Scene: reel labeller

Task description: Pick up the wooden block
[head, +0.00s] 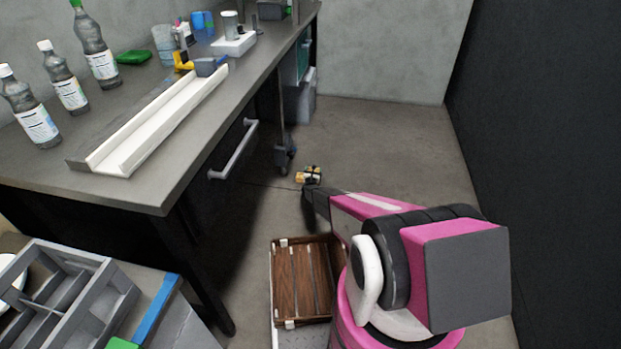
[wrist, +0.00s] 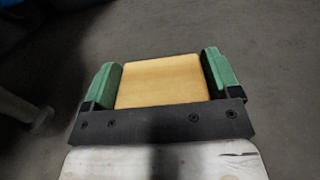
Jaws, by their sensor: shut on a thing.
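The wooden block (wrist: 163,82) is pale yellow-brown and flat-faced in the wrist view. It lies between the two green fingers of my gripper (wrist: 163,72), which is shut on it. In the head view my gripper (head: 309,174) is small and far off, beyond the pink arm, over the floor to the right of the workbench. The block there is only a small yellowish patch, partly hidden by the fingers. The grey floor shows around the block in the wrist view; I cannot tell how high the block is above it.
A long workbench (head: 190,165) with a drawer handle (head: 234,150) stands at the left, carrying bottles (head: 98,55) and a white channel (head: 150,120). A wooden slatted crate (head: 300,283) is near my base. A grey divided tray (head: 60,295) is lower left. The floor (head: 390,140) beyond is clear.

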